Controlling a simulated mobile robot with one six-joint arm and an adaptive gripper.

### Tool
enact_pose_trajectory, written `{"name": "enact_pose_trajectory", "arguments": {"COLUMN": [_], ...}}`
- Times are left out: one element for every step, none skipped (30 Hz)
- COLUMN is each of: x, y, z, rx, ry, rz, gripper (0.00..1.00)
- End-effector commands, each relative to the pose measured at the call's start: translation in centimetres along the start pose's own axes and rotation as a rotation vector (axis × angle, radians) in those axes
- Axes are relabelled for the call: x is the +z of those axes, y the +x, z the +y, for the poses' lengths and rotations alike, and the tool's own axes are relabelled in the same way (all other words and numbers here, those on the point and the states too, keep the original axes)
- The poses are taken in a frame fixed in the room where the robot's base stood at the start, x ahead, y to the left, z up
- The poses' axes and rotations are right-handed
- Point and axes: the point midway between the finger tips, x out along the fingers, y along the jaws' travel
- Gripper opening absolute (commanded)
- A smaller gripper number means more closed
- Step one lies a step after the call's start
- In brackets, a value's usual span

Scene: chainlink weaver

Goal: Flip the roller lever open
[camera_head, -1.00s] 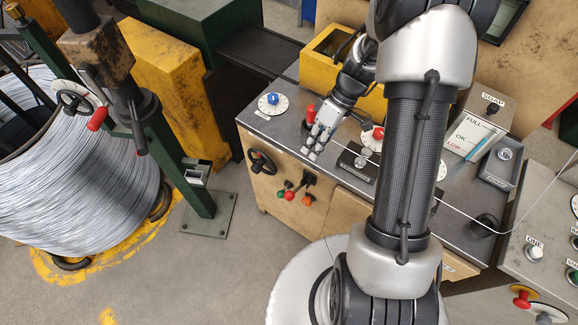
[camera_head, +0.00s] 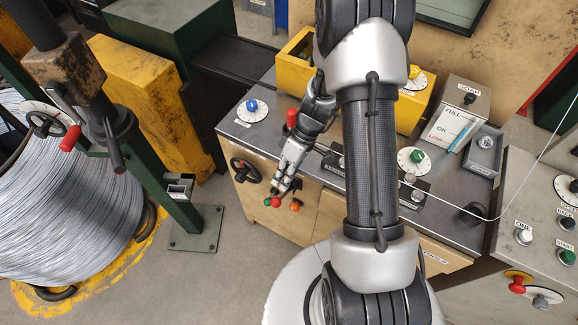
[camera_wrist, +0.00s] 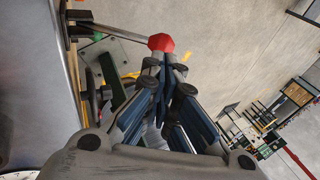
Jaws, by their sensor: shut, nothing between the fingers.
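My gripper (camera_head: 277,189) is shut and empty, pointing down past the front edge of the machine cabinet. Its fingertips are right by a red knob (camera_head: 276,202) on the cabinet front. In the wrist view, a red knob (camera_wrist: 161,42) on a metal rod (camera_wrist: 115,30) is just beyond my shut fingertips (camera_wrist: 166,62); I cannot tell whether they touch it. A green knob (camera_head: 267,202) and an orange knob (camera_head: 295,206) flank the red one. Another red-handled lever (camera_head: 292,118) stands on the tabletop behind my gripper. Which lever is the roller lever carries no readable label.
A black handwheel (camera_head: 246,170) is on the cabinet front to the left. A blue-knobbed dial (camera_head: 252,107) and a yellow box (camera_head: 295,70) sit on top. A green post (camera_head: 186,205) and wire spool (camera_head: 70,205) stand left. The floor in front is open.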

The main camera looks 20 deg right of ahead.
Motion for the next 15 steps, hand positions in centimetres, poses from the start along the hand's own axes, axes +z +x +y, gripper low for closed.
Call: {"name": "enact_pose_trajectory", "arguments": {"x": [0.1,0.0,0.1,0.1,0.0,0.0,0.0,0.0,0.0,0.0,0.0,0.0,0.0,0.0,0.0], "y": [1.1,1.6,2.1,2.5,2.8,3.1,3.3,3.5,3.7,3.8,3.9,3.9,3.9,3.9,3.9], "z": [0.0,0.0,0.0,0.0,0.0,0.0,0.0,0.0,0.0,0.0,0.0,0.0,0.0,0.0,0.0], "rx": [-0.003,-0.002,-0.003,-0.002,-0.001,0.000,-0.001,-0.001,-0.001,-0.001,-0.001,0.000,0.000,0.000,0.000], "ry": [-0.002,-0.001,0.000,-0.001,-0.001,-0.001,-0.001,-0.001,-0.001,-0.001,-0.001,-0.001,-0.001,-0.001,-0.001], "rz": [-0.003,-0.002,-0.003,-0.002,-0.001,0.000,0.000,-0.001,-0.001,-0.001,-0.001,0.000,0.000,0.000,0.000], "gripper": [0.00,0.00,0.00,0.00,0.00,0.00,0.00,0.00,0.00,0.00,0.00,0.00,0.00,0.00,0.00]}}
